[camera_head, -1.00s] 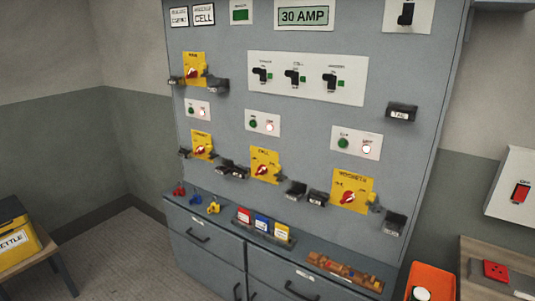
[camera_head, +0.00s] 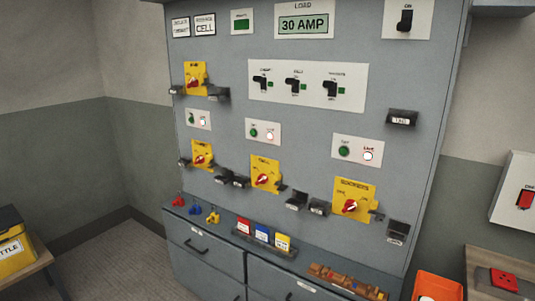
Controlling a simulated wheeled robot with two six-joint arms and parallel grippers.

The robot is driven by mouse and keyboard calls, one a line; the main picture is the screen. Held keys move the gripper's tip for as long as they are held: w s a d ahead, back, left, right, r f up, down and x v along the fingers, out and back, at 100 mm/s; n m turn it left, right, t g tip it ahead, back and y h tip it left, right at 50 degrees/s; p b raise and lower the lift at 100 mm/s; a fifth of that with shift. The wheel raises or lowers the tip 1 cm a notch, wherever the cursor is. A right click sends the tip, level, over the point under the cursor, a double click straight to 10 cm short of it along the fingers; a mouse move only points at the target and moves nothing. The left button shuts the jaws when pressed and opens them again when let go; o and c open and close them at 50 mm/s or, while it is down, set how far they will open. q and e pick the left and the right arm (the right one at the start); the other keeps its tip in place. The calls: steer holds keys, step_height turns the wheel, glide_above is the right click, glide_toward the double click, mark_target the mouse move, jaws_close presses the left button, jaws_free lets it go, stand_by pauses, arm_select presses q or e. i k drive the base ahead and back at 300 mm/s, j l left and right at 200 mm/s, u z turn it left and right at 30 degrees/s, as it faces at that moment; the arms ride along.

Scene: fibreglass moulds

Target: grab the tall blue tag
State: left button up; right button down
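A blue tag (camera_head: 262,232) stands upright in a dark holder (camera_head: 264,245) on the cabinet's ledge, between a red tag (camera_head: 244,226) and a yellow tag (camera_head: 283,241). The blue tag has a white lower part. A smaller blue item (camera_head: 195,208) lies farther left on the ledge, between a red one (camera_head: 178,201) and a yellow one (camera_head: 212,216). Neither of my grippers shows in the head view.
The grey panel (camera_head: 300,140) rises behind the ledge with yellow rotary switches and several black holders sticking out. A brown strip (camera_head: 345,281) lies on the ledge at right. An orange bin (camera_head: 438,287) and a wooden bench (camera_head: 470,262) stand at lower right. A yellow box (camera_head: 12,250) is at left.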

mark_target(262, 233)
steer(key=i+j+z, duration=0.55)
steer(key=i+j, duration=0.15)
steer(key=i+j+z, duration=0.25)
steer(key=j, duration=0.2)
steer(key=i+j+z, duration=0.25)
steer(key=j, duration=0.3)
